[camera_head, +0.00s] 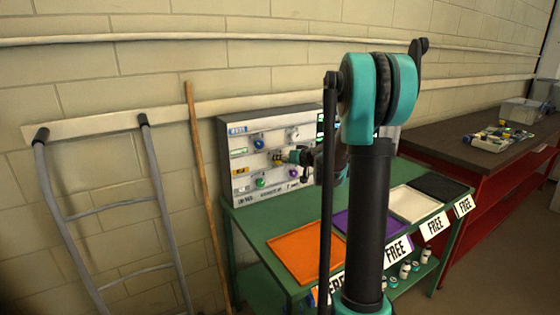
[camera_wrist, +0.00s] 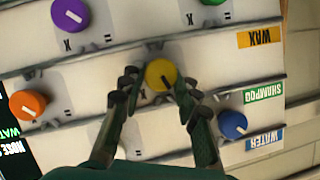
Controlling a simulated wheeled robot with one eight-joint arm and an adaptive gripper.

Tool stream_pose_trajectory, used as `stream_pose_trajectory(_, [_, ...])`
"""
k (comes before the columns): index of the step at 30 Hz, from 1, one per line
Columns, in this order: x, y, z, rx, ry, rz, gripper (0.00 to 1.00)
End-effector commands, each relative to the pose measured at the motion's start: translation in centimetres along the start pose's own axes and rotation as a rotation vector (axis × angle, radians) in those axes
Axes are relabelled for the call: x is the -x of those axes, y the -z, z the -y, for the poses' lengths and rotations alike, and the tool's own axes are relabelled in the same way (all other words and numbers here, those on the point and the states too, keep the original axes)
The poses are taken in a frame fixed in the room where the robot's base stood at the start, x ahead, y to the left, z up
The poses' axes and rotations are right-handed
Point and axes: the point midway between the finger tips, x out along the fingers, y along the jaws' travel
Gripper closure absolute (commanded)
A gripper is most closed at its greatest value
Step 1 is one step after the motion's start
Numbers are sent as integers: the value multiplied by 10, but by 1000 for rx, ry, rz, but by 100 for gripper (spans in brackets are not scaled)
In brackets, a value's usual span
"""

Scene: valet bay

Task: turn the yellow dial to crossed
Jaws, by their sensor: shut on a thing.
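The yellow dial (camera_wrist: 159,72) sits on the white panel, near the middle of the wrist view, with a dark pointer mark toward its lower right. It also shows small in the head view (camera_head: 277,159), partly behind my gripper. My gripper (camera_wrist: 160,79) is shut on the yellow dial, one finger on each side. In the head view my gripper (camera_head: 290,157) reaches the panel (camera_head: 240,150) from the right. Small X and double-bar marks are printed near other dials; the marks around the yellow dial are hard to read.
Nearby on the panel are a purple dial (camera_wrist: 70,14), an orange dial (camera_wrist: 28,104), a blue dial (camera_wrist: 232,124) and a green dial (camera_wrist: 213,2). The panel stands on a green table (camera_head: 262,222) with an orange tray (camera_head: 305,254). A wooden pole (camera_head: 205,190) leans left of it.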

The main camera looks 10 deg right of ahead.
Motion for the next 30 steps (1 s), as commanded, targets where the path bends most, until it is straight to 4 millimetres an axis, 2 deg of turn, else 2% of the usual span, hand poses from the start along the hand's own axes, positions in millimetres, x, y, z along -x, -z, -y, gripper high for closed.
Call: stream_pose_trajectory(30, [-2,-4,-9,-868,359,-2,97])
